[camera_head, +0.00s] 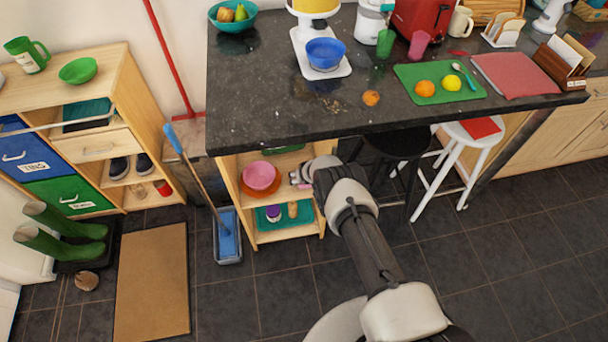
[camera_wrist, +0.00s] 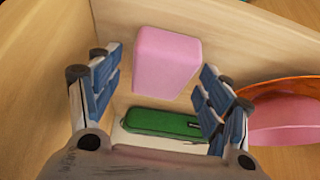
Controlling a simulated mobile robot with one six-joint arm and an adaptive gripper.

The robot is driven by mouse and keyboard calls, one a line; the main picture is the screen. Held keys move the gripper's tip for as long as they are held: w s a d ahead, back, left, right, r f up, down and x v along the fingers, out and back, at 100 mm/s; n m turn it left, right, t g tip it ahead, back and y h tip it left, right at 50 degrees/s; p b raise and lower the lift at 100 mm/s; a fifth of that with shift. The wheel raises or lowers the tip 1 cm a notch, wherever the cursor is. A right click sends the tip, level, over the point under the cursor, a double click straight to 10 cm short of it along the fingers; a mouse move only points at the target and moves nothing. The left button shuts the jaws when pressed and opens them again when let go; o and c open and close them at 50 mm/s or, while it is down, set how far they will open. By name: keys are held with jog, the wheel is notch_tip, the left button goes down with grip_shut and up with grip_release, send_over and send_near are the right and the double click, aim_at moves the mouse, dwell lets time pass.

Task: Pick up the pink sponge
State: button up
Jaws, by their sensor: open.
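The pink sponge (camera_wrist: 167,62) is a block with rounded edges on a light wooden shelf, in the upper middle of the wrist view. My gripper (camera_wrist: 160,90) is open, with one blue-padded finger to each side and the sponge just beyond the gap between them. The fingers do not appear to touch it. In the head view my gripper (camera_head: 297,178) reaches into the open shelf under the dark counter from the right. I cannot make out the sponge clearly in the head view.
A green object (camera_wrist: 165,122) lies on the shelf just nearer than the sponge, between the fingers. A pink bowl (camera_wrist: 285,120) on an orange plate (camera_wrist: 265,86) stands close to the right finger. Wooden walls (camera_wrist: 38,45) bound the shelf. A black stool (camera_head: 400,143) stands right of my arm.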

jog(key=shift+c, duration=0.4)
jog(key=c, duration=0.7)
jog(key=shift+r, duration=0.15)
